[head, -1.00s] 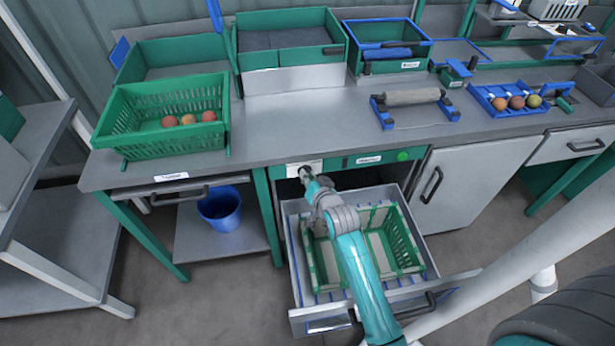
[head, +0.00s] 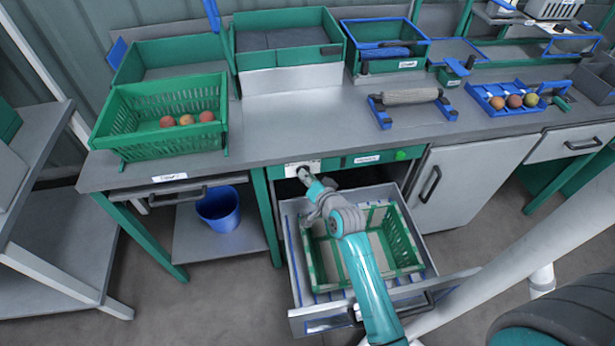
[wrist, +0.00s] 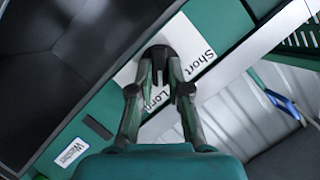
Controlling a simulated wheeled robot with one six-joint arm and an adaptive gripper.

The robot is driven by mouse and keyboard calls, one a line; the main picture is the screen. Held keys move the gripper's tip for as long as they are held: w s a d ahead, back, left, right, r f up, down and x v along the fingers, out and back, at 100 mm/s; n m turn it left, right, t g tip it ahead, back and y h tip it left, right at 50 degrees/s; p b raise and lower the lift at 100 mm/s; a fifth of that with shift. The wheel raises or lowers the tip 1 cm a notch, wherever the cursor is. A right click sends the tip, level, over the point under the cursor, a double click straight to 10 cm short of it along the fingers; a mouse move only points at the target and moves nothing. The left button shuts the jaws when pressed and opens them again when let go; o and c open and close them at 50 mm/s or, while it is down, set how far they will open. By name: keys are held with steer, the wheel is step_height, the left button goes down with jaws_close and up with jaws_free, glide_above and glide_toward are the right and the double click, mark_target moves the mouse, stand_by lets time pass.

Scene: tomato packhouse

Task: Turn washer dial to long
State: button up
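The black washer dial (wrist: 160,52) sits on a white label plate (wrist: 196,48) on the green front panel under the counter. The label reads "Short" at the right of the dial; lettering that looks like "Long" shows below it, partly covered by my fingers. My gripper (wrist: 160,70) is at the dial, one finger on each side of its raised grip, and appears shut on it. The panel looks strongly tilted in the wrist view. In the head view my gripper (head: 306,178) reaches the label plate (head: 293,168), and the dial is mostly hidden.
Below the panel an open drawer (head: 312,322) holds a green crate (head: 402,242), under my arm. A green button (head: 401,155) is further right on the panel. On the counter stand a green basket (head: 150,145) with tomatoes, a roller (head: 410,97) and a blue tray (head: 478,93).

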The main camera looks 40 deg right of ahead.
steer(key=o, duration=0.4)
steer(key=shift+o, duration=0.2)
steer(key=v, duration=1.2)
